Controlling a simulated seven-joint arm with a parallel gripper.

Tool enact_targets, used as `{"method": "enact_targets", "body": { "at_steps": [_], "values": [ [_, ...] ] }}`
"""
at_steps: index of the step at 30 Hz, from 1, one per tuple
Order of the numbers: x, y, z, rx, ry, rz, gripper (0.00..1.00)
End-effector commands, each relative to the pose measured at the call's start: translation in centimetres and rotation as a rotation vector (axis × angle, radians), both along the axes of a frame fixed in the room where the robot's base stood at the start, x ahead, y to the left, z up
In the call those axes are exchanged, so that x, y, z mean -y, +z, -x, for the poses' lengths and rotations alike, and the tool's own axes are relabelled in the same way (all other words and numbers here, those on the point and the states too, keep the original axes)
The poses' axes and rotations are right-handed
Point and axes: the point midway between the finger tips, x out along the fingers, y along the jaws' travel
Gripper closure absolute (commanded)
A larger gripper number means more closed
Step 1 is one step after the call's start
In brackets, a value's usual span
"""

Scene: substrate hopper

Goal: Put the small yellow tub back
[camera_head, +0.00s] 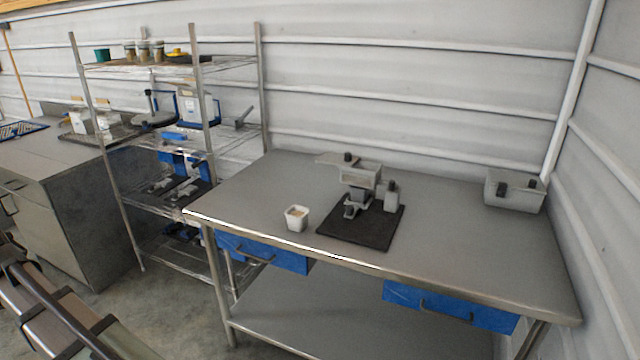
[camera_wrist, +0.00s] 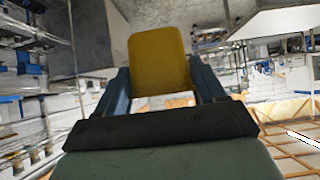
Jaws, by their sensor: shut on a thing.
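The small yellow tub (camera_wrist: 160,55) shows in the wrist view as a rounded mustard-yellow block. My gripper (camera_wrist: 163,82) is shut on it, with one blue-grey finger at each side. Its lower part, towards the palm, is paler and partly hidden by the dark bar of the gripper. In the head view I cannot make out my gripper or the held tub.
A wire shelf (camera_head: 165,66) at left holds a green cup (camera_head: 102,55), several jars, a dark pan with something yellow (camera_head: 176,53), and equipment. The steel table (camera_head: 450,240) carries a white tub (camera_head: 296,218), a dark mat (camera_head: 375,238) with a device, and a grey box (camera_head: 514,192).

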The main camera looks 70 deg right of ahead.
Motion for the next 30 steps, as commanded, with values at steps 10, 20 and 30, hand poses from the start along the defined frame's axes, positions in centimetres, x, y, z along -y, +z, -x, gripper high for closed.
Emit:
{"method": "enact_targets", "body": {
  "at_steps": [10, 20, 30],
  "values": [
    [10.1, -1.2, -0.4, 0.0, -0.031, 0.0, 0.55],
    [20.4, -2.3, 0.7, 0.0, -0.046, 0.0, 0.55],
    [30.9, -3.1, 3.4, 0.0, -0.05, 0.001, 0.55]
  ]
}}
